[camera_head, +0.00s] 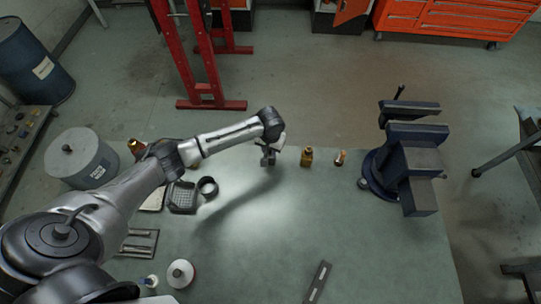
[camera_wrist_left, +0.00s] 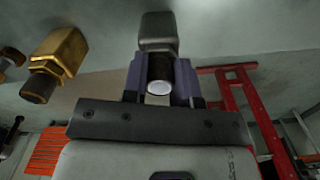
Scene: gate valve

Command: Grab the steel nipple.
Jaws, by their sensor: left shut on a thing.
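My left gripper (camera_head: 268,156) is over the far part of the green table and is shut on the steel nipple. In the left wrist view the nipple (camera_wrist_left: 158,32) shows as a grey block-like body with a dark round end and a pale face. That end sits between the two bluish-grey fingers of the gripper (camera_wrist_left: 160,80). In the head view the nipple is small and mostly hidden at the gripper tip, and I cannot tell whether it touches the table. My right gripper is in neither view.
A brass fitting (camera_head: 307,157) stands just right of my left gripper, with a smaller one (camera_head: 340,158) beyond it. A dark blue vise (camera_head: 408,160) is at the right. A black ring (camera_head: 207,187) and tray (camera_head: 182,197) lie left. The table's middle (camera_head: 300,225) is clear.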

